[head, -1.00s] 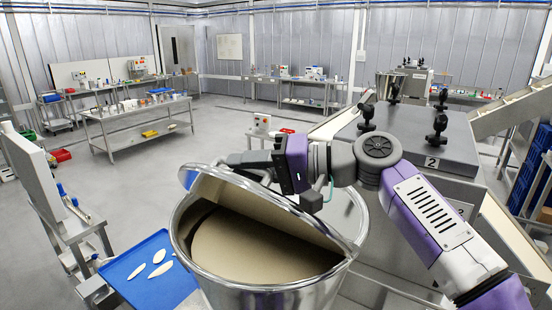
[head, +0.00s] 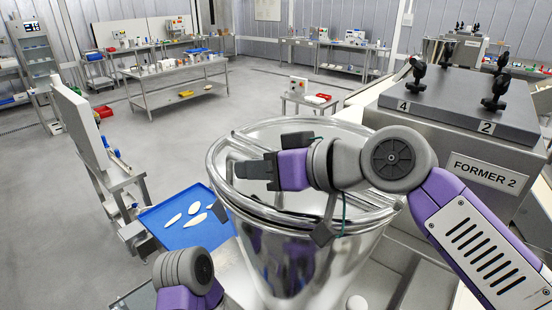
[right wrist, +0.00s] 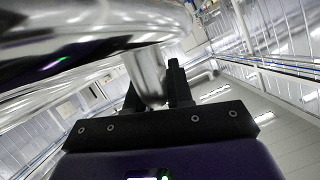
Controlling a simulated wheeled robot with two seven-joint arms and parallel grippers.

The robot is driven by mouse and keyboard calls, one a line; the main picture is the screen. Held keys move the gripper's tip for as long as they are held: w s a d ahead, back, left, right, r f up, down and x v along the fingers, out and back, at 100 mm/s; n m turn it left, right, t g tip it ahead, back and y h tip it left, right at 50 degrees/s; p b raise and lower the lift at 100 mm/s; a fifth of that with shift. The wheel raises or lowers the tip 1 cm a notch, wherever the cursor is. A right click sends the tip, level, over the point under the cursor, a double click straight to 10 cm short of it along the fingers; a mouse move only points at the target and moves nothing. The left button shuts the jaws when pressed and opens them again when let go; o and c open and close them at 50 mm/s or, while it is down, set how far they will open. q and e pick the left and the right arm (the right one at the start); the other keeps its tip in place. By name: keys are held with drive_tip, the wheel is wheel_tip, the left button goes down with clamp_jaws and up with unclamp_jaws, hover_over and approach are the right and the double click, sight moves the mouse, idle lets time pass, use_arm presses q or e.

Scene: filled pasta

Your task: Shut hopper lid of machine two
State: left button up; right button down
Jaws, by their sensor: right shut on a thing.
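The steel hopper (head: 290,265) of machine two stands at the centre of the head view. Its shiny round lid (head: 300,135) lies across the hopper's mouth, covering the dough-coloured inside. I cannot tell if the lid's rim touches the hopper all round. My right gripper (head: 248,170) is at the left part of the lid. In the right wrist view, its fingers (right wrist: 158,88) are shut on a metal post-like handle (right wrist: 146,75) beneath the curved, shiny rim. Of my left arm only a link shows, at the bottom left of the head view; its gripper is out of sight.
The machine body labelled FORMER 2 (head: 484,170) stands right of the hopper, with black knobs (head: 497,90) on top. A blue tray (head: 165,213) with pale pieces lies to the left. A small table (head: 310,100) stands behind.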

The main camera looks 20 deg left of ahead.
sight(293, 211)
drive_tip(key=shift+s+a+f+n+t+b, duration=0.1)
drive_tip(key=shift+s+f+n+t+b, duration=0.1)
drive_tip(key=shift+f+n+b, duration=0.15)
drive_tip(key=shift+s+a+f+n+t+b, duration=0.15)
drive_tip(key=shift+f+n, duration=0.1)
drive_tip(key=shift+f, duration=0.3)
drive_tip(key=c, duration=1.1)
unclamp_jaws()
drive_tip(key=shift+d, duration=0.1)
drive_tip(key=v, duration=0.7)
drive_tip(key=shift+s+d+r+b, duration=0.1)
drive_tip(key=shift+d+r+b, duration=0.1)
drive_tip(key=shift+r+b, duration=0.1)
